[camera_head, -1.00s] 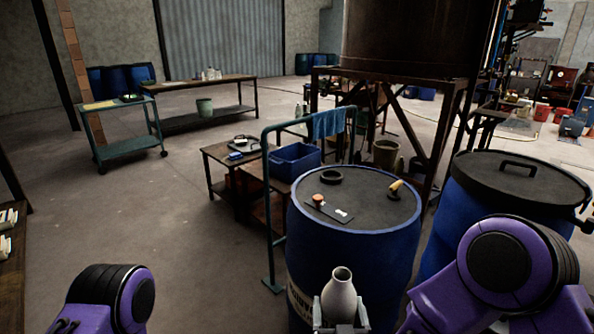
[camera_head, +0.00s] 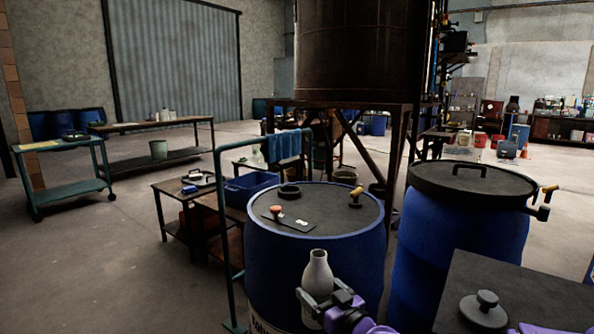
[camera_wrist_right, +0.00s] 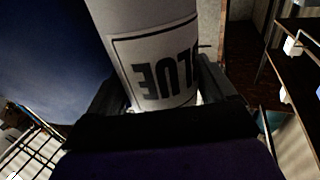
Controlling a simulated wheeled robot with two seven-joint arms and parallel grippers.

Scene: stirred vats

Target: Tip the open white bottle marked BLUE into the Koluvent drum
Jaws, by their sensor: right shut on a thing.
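The open white bottle (camera_head: 317,276) is in my right gripper (camera_head: 322,300), upright or nearly so, with its open neck up. In the right wrist view the bottle (camera_wrist_right: 150,45) shows the printed word BLUE between the two fingers. The bottle is in front of a blue drum (camera_head: 313,240) with a dark top, which shows a ring-shaped opening or collar (camera_head: 290,191) on it. Part of a label shows low on this drum, too cut off to read. I cannot tell whether it is the Koluvent drum. My left gripper is not in view.
A second blue drum (camera_head: 465,225) with a handled black lid stands to the right. A dark surface with a black knobbed lid (camera_head: 484,308) is at the lower right. A green rail (camera_head: 222,235) stands left of the nearer drum.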

